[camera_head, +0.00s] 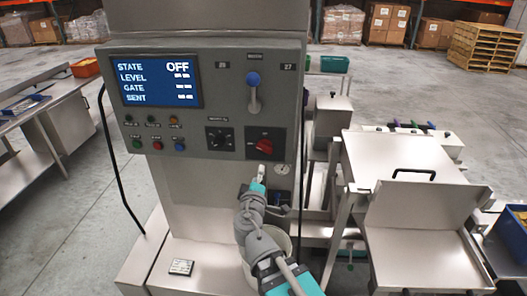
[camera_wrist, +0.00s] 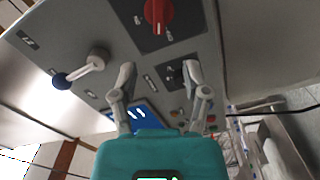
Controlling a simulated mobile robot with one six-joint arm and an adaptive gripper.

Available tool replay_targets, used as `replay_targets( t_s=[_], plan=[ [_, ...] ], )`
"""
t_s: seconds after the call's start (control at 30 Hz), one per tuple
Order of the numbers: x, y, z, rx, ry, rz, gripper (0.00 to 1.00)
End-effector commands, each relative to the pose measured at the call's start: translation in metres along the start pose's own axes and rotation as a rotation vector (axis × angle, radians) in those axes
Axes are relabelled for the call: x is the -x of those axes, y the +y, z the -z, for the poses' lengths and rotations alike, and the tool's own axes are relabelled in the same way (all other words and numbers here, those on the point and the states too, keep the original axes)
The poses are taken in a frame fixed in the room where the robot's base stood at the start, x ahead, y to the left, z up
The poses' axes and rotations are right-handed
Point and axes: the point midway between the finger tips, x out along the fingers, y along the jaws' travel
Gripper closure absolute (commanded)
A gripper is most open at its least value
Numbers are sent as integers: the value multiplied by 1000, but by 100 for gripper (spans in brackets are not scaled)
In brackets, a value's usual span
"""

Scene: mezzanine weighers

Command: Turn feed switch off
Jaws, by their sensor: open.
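A red rotary switch (camera_head: 265,146) sits on a dark square plate at the lower right of the grey control panel (camera_head: 220,80). It also shows at the top of the wrist view (camera_wrist: 159,12). Its small labels are too blurred to read, so I cannot tell its set position. The display (camera_head: 155,81) reads STATE OFF, with LEVEL, GATE and SENT lines below. My gripper (camera_head: 262,172) is just below the red switch in the head view. In the wrist view its two fingers (camera_wrist: 159,72) are spread, with nothing between them, apart from the switch.
A blue-knobbed lever (camera_head: 253,91) stands above the red switch. A black dial (camera_head: 220,138) and several coloured buttons (camera_head: 158,145) are to its left. A metal hopper with a lid (camera_head: 400,160) stands at the right, and a steel bench (camera_head: 45,115) at the left. Open floor lies behind.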

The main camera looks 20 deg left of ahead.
Motion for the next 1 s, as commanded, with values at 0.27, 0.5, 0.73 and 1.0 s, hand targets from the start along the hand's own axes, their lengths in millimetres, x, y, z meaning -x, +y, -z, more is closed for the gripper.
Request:
replay_targets(
  t_s=[0.27,0.5,0.73,1.0],
  plan=[
    [4,1,-3,-70,1,0,40],
    [4,1,-3,-69,1,0,40],
    [-3,1,-3,-68,0,0,40],
    [-26,1,-2,-68,0,0,40]
  ],
)
